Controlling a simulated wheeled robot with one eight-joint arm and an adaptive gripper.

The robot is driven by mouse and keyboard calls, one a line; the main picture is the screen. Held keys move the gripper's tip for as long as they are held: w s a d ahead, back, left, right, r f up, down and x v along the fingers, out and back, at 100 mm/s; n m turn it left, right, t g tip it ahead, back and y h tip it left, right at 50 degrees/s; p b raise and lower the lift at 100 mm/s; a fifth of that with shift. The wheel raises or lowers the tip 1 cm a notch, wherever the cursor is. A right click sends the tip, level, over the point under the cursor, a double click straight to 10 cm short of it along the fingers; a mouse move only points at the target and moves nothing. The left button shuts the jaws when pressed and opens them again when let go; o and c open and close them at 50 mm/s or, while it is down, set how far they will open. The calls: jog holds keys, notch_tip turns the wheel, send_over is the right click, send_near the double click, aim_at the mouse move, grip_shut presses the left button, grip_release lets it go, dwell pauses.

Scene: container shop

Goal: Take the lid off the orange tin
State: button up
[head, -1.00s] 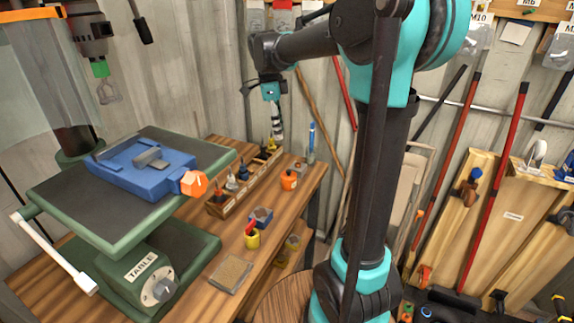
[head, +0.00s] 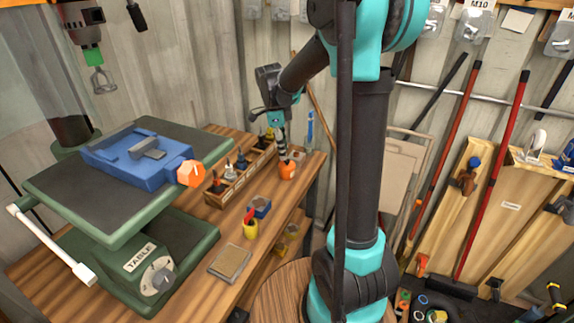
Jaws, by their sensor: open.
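The orange tin (head: 287,171) is small and rounded and stands on the wooden workbench, near its right edge. My gripper (head: 283,154) points down right above the tin, its fingertips at or just over the tin's top. The fingers partly hide the top, so I cannot make out the lid clearly or tell whether the fingers touch it. The gripper is open.
A wooden rack (head: 243,175) with several bottles stands left of the tin. A drill-press table with a blue vise (head: 130,160) rises at left.

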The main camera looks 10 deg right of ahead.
aim_at(287, 163)
jog(key=shift+w+d+f, duration=0.1)
jog(key=shift+d+f, duration=0.1)
jog(key=shift+f, duration=0.55)
jog(key=shift+d+f, duration=0.2)
jog(key=shift+f, duration=0.55)
jog(key=shift+w+d+f, duration=0.1)
jog(key=shift+d+f, duration=0.1)
jog(key=shift+f, duration=0.55)
jog(key=c, duration=0.9)
